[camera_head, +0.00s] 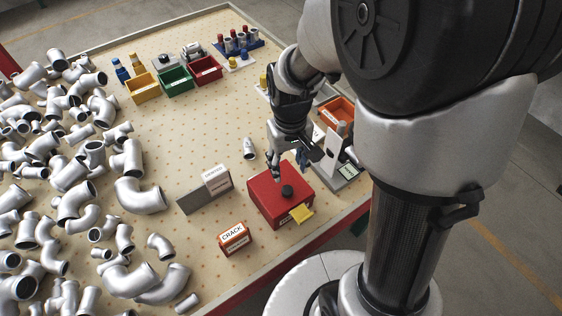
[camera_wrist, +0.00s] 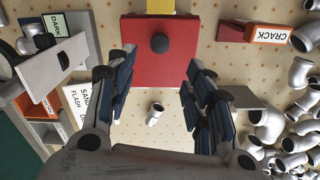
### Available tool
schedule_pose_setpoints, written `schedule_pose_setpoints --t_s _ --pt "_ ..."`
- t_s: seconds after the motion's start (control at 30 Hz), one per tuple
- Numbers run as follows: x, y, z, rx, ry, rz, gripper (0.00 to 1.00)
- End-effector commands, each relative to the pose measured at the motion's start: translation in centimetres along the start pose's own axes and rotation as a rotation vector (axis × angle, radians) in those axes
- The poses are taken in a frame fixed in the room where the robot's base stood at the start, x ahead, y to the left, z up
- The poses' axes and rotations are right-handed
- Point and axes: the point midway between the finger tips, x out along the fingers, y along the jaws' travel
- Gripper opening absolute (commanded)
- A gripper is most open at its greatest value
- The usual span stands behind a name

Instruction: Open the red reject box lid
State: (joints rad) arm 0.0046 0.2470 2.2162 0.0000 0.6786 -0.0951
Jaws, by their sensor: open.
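The red reject box (camera_head: 268,205) stands near the table's front edge. Its red lid (camera_head: 272,187) looks closed and carries a round black knob (camera_head: 287,191). A yellow piece (camera_head: 301,214) sticks out at its front side. My gripper (camera_head: 290,172) is just above and behind the box in the head view, pointing down. In the wrist view the lid (camera_wrist: 140,65) and the knob (camera_wrist: 159,43) lie ahead between the open fingers of my gripper (camera_wrist: 160,85). Nothing is between the fingers, and I see no contact with the knob.
An orange CRACK box (camera_head: 234,239) and a grey upright plate (camera_head: 204,192) stand left of the box. A scale-like device (camera_head: 340,172) stands close on the right. Several metal pipe elbows cover the table's left. A small pipe piece (camera_head: 249,149) lies behind the box.

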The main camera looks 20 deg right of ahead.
Motion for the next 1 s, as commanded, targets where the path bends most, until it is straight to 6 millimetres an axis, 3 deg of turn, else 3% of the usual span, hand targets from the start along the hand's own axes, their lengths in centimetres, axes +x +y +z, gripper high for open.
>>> schedule_pose_setpoints --t_s 0.03,0.2,0.5,0.7,1.0 --pt "1.6 0.0 0.1 0.0 -0.006 -0.001 0.48" --pt "5.4 0.0 0.1 0.0 -0.005 0.0 0.48" --pt "10.4 0.0 0.1 0.0 -0.003 0.0 0.48" --pt "11.6 0.0 0.0 0.0 -0.001 0.0 0.48" --pt "11.7 0.0 0.0 0.0 0.0 0.0 0.46"
